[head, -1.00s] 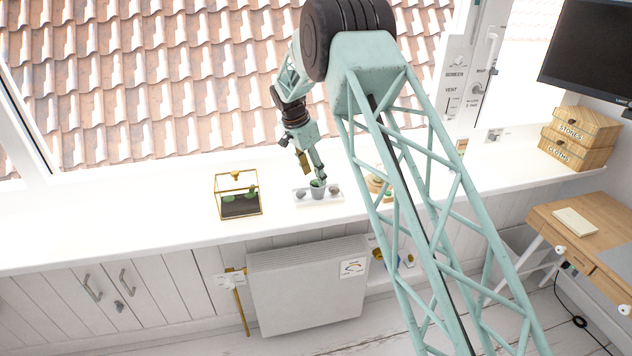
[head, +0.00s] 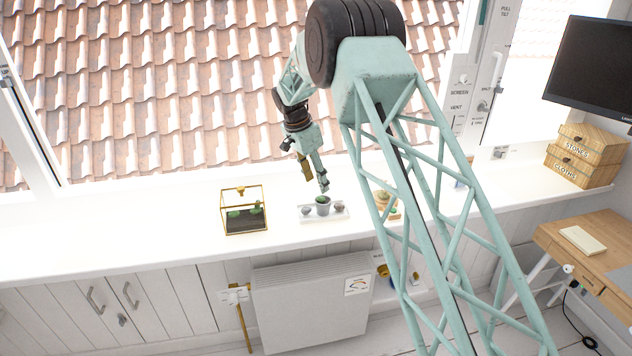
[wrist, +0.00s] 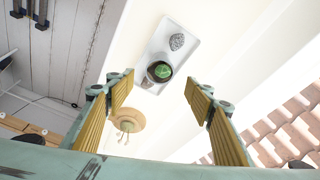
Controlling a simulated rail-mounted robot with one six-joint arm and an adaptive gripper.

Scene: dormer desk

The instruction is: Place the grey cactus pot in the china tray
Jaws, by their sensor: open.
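In the wrist view the pot shows from above as a dark rim with a green cactus (wrist: 161,72), inside the tray (wrist: 187,30). My gripper (head: 323,187) is just above the pot in the head view, apart from it. In the wrist view my gripper (wrist: 160,85) is open, its two gold-padded fingers wide apart with nothing between the pads. The pot's base is hidden in the wrist view.
A gold-framed glass terrarium (head: 244,212) stands left of the tray. A round wooden item with a plant (wrist: 127,120) is on the other side, partly behind my arm in the head view. Wooden boxes (head: 585,155) stand at the far right. Sill left of the terrarium is clear.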

